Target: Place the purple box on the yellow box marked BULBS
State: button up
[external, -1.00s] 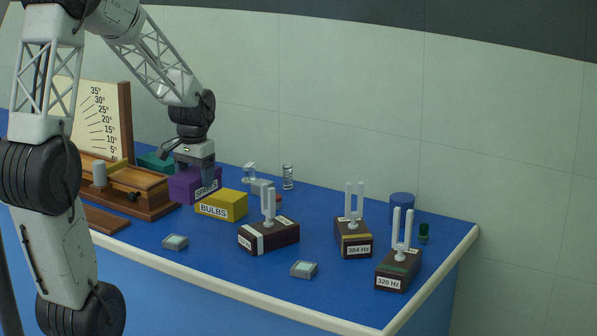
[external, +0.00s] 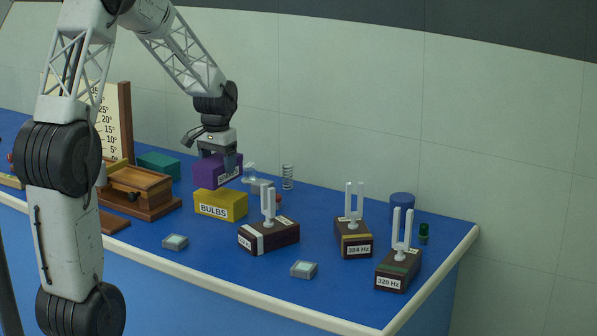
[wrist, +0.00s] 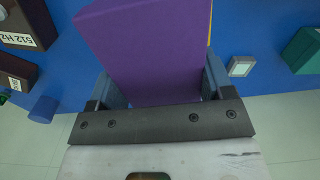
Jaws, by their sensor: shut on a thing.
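The purple box (external: 210,172) is held in my gripper (external: 220,160), with one finger covering part of its label. It hangs directly above the yellow box marked BULBS (external: 220,206), and the picture does not clearly show whether a gap is left between them. In the wrist view the purple box (wrist: 150,50) fills the space between the two fingers of my gripper (wrist: 160,90). Only a thin yellow edge (wrist: 210,25) shows beside it there; the rest of the yellow box is hidden.
A tuning fork on a dark block (external: 268,238) stands just right of the yellow box. A wooden apparatus (external: 140,190) is to its left and a teal box (external: 158,165) behind. A metal spring (external: 288,176) stands at the back.

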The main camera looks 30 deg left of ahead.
aim_at(219, 158)
jog(key=shift+w, duration=0.35)
jog(key=shift+f, duration=1.75)
jog(key=shift+f, duration=0.1)
jog(key=o, duration=1.1)
notch_tip(219, 158, up, 12)
jog(key=shift+r, duration=0.1)
